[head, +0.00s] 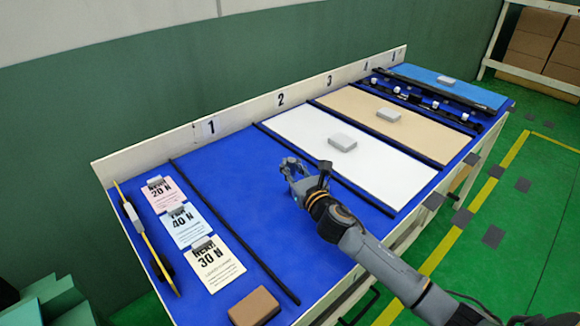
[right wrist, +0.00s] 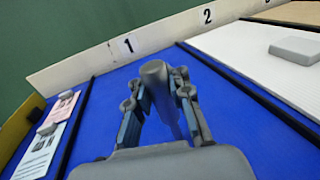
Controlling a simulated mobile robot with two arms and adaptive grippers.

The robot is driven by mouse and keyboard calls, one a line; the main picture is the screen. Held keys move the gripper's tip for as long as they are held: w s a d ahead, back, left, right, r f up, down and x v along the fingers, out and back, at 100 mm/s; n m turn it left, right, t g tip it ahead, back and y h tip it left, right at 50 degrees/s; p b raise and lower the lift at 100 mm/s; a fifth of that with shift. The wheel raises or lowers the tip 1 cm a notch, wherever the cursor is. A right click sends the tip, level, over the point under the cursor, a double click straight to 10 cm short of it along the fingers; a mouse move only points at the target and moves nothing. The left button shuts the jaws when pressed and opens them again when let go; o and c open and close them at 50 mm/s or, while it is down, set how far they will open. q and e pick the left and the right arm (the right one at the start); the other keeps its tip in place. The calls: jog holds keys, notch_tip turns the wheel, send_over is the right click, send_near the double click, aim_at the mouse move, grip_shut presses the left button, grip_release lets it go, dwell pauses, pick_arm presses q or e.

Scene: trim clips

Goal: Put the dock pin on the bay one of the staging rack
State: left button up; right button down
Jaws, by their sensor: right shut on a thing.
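The staging rack (head: 265,228) is a long blue-topped table with a white back board numbered along its length. Bay one is the bare blue stretch under the number 1 (head: 211,127), between two black divider strips; it also shows in the right wrist view (right wrist: 112,92). My right gripper (head: 291,170) is over the right part of this bay. In the right wrist view its fingers (right wrist: 158,95) are shut on the dock pin (right wrist: 155,76), a dark grey rod with a thicker rounded head. The pin's lower end is hard to make out. My left gripper is not in view.
Left of bay one lie pink, blue and cream cards (head: 218,262) and a brown block (head: 254,306). Bay two holds a white panel (head: 300,133) with a grey block (head: 342,142). A tan panel (head: 360,104) lies further right. Bay one's surface is clear.

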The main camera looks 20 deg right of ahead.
jog(key=c, duration=1.8)
grip_release()
jog(key=shift+f, duration=0.2)
jog(key=o, duration=0.6)
jog(key=shift+r, duration=0.1)
jog(key=shift+r, duration=0.2)
jog(key=s+d, duration=0.1)
jog(key=s, duration=1.1)
jog(key=shift+b, duration=0.3)
